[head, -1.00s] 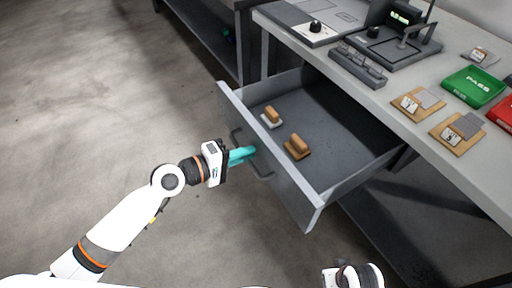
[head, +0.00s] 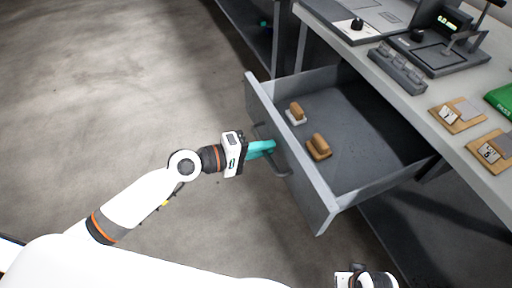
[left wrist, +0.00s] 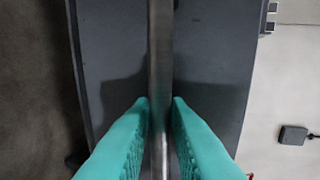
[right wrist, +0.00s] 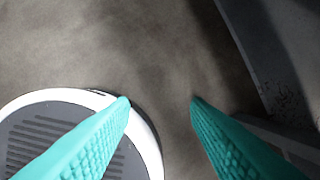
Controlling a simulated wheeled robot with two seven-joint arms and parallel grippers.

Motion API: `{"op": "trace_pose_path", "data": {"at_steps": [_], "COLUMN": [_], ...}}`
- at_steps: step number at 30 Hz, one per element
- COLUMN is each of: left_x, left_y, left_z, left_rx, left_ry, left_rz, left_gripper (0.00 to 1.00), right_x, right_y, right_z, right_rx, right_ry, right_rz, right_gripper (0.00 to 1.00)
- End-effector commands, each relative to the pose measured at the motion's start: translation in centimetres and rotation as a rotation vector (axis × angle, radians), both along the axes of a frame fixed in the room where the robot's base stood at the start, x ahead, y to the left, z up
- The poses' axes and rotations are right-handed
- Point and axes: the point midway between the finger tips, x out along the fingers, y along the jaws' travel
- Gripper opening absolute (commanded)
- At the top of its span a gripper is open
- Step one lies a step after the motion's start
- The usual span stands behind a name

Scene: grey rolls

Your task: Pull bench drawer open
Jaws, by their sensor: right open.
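The grey bench drawer (head: 333,200) stands well out from under the bench. Its front carries a dark bar handle (head: 281,173). My left gripper (head: 268,148) has its teal fingers around this handle. In the left wrist view, the handle bar (left wrist: 161,50) runs between the two fingertips, which close on it from both sides. My right gripper (right wrist: 160,101) is open and empty above the floor; only part of its wrist shows at the bottom edge of the head view.
Two wooden-handled blocks, one paler at its base (head: 296,113) and one brown (head: 318,147), lie in the drawer. The bench top (head: 427,115) holds devices, cards and a green box (head: 501,99). Open floor (head: 110,110) lies left of the drawer.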

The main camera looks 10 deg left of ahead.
Motion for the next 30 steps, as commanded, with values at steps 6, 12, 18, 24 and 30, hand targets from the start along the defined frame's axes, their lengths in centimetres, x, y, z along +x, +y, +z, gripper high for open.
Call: {"op": "trace_pose_path", "data": {"at_steps": [6,12,18,24,30], "left_x": [-1.7,-4.3,-6.1,-6.8,-6.9], "left_y": [2.2,5.8,8.4,9.4,9.5], "left_z": [0.3,1.0,1.8,2.3,2.4], "left_rx": [0.005,0.006,0.002,0.002,0.001], "left_ry": [0.001,0.005,0.004,0.001,0.001], "left_rz": [0.000,-0.001,0.001,0.000,0.000], "left_gripper": [0.16,0.16,0.16,0.16,0.16], "right_x": [0.0,0.4,-0.1,-0.3,-0.3], "right_y": [-0.1,-0.2,-0.2,-0.3,-0.3], "right_z": [0.1,3.6,6.4,7.6,7.7], "right_rx": [-0.003,-0.003,-0.001,0.000,0.000], "right_ry": [0.004,-0.030,-0.040,-0.045,-0.045], "right_rz": [-0.001,-0.001,-0.004,-0.005,-0.005], "right_gripper": [0.43,0.43,0.43,0.43,0.43]}}
